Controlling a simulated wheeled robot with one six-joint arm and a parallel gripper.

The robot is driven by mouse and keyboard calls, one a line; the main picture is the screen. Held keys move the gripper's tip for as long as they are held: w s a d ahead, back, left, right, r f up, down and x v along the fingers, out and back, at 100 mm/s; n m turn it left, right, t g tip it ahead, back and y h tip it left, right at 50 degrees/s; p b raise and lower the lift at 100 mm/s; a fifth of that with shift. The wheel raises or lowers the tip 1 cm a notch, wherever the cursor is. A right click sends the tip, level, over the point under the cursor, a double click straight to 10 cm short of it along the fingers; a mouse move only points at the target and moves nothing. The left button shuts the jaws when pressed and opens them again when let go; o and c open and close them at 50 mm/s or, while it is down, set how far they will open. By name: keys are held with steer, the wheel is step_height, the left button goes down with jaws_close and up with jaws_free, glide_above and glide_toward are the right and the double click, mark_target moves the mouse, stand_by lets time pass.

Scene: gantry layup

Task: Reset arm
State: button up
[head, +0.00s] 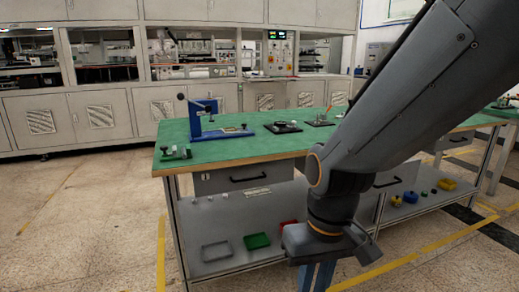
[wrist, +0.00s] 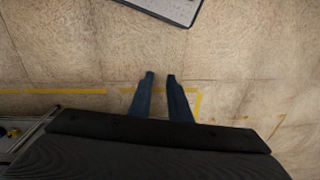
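My arm reaches down from the upper right in the head view and covers part of the workbench. My gripper (wrist: 160,76) shows in the wrist view as two blue fingers pointing at the bare floor. The fingertips are apart with only floor seen between them, so it is open and empty. In the head view the blue gripper (head: 317,277) is cut off by the bottom edge, in front of the bench.
A green-topped workbench (head: 225,150) stands ahead, with a blue fixture (head: 205,125) on it. Its lower shelf (head: 230,225) holds a grey tray (head: 216,251), a green tray (head: 256,241) and small parts. White cabinets (head: 90,115) line the back. Yellow floor lines (head: 420,252) run around the bench.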

steer(key=s+d+r+m+p, duration=0.2)
steer(key=d+r+p, duration=0.7)
steer(key=p, duration=0.5)
step_height(320, 180, up, 3)
steer(key=shift+s+d+f+m+h, duration=0.2)
steer(key=shift+d+m+h, duration=0.1)
steer(key=shift+h, duration=0.1)
